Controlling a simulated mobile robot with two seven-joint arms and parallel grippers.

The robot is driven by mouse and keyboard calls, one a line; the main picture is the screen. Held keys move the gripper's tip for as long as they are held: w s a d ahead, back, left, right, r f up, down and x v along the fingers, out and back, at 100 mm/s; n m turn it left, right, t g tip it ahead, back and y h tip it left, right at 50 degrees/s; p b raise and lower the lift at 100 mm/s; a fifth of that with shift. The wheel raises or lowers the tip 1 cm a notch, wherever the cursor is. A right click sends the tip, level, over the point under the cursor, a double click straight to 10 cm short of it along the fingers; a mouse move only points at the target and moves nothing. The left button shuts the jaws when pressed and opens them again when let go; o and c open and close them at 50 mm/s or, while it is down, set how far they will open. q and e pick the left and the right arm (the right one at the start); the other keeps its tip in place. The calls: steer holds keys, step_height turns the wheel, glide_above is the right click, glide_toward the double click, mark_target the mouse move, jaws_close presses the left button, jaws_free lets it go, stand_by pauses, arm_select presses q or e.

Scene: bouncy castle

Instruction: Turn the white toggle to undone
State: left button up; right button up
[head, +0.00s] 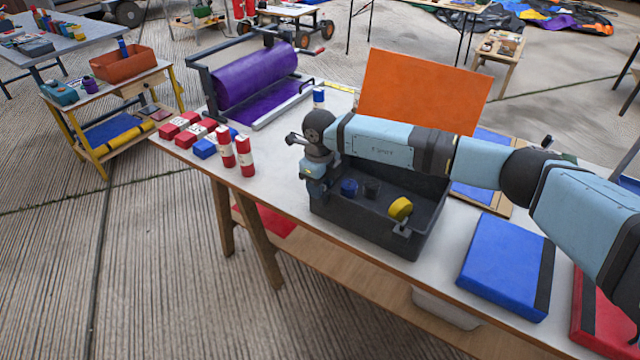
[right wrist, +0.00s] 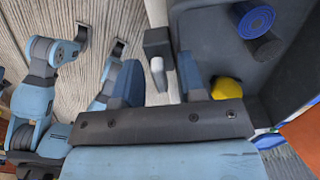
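In the right wrist view a small toggle with a white lever (right wrist: 157,72) and a dark block (right wrist: 157,41) stands beside the wall of the black bin (head: 430,232). My right gripper (right wrist: 158,84) is open, one finger on each side of the lever, with gaps visible. Whether it touches the lever I cannot tell. In the head view my right gripper (head: 317,192) is at the bin's left end and hides what is behind it. A latch-like piece (head: 402,229) shows on the bin's near rim. Pale blue links of mine show at the left of the wrist view; the left gripper's state is unclear.
The bin holds a blue roll (head: 349,187), a black roll (head: 371,189) and a yellow roll (head: 400,208). An orange panel (head: 420,88) stands behind it. The table's front edge is close.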

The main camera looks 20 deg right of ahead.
step_height(320, 180, up, 14)
stand_by(0.5)
steer(key=shift+f, duration=0.1)
